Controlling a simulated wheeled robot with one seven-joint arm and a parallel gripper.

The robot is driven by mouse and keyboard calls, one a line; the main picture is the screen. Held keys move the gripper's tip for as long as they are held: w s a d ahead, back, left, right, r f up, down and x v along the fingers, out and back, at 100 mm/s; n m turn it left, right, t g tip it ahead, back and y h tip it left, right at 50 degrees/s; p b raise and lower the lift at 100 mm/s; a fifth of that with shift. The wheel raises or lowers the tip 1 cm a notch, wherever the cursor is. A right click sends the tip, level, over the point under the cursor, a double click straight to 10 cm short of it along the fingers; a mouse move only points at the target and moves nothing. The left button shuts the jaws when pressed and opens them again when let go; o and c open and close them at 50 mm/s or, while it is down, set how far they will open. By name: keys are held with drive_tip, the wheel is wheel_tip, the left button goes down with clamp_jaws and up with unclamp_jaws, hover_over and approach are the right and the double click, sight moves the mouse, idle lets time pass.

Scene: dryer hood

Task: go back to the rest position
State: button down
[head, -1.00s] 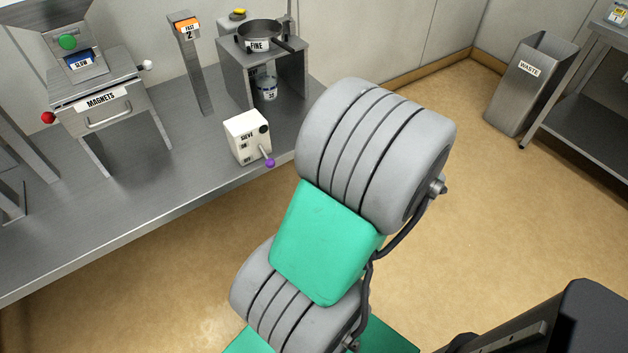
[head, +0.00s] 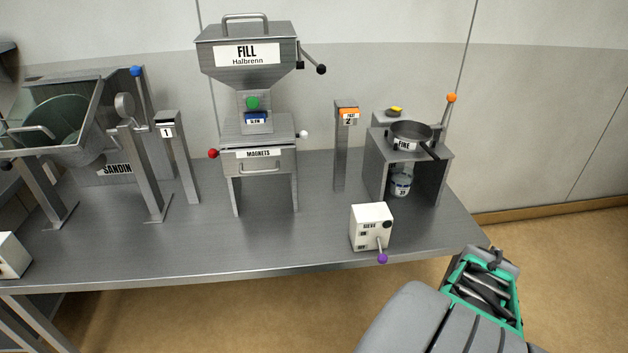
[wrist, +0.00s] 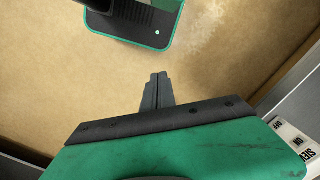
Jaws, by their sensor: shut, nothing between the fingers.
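My gripper (wrist: 157,92) shows in the wrist view as two dark fingers shut together with nothing between them. It points out over bare tan floor (wrist: 110,75). In the head view my grey and green arm is at the lower right, in front of the bench's right end. I cannot make out the fingertips there.
A steel bench (head: 200,265) runs across the head view. It bears a FILL hopper (head: 247,60), a MAGNETS drawer (head: 262,160), a FINE sieve stand (head: 440,165) and a white control box (head: 370,222) near its front edge. Floor is clear at right.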

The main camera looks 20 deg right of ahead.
drive_tip(key=w+a+r+n+h, duration=0.1)
drive_tip(key=w+a+r+n, duration=0.3)
drive_tip(key=w, duration=0.3)
drive_tip(key=w+a+r+n+t, duration=0.1)
drive_tip(key=w+a+r+n, duration=0.3)
drive_tip(key=a, duration=0.4)
drive_tip(key=w+a+r+n+t+p, duration=0.1)
drive_tip(key=w+a+r+n+t, duration=0.1)
drive_tip(key=a, duration=0.7)
drive_tip(key=w+r+n, duration=0.1)
drive_tip(key=w+n, duration=0.1)
drive_tip(key=w, duration=0.1)
drive_tip(key=shift+w+a+r+p, duration=0.15)
drive_tip(key=shift+r+p, duration=0.15)
drive_tip(key=shift+r, duration=0.05)
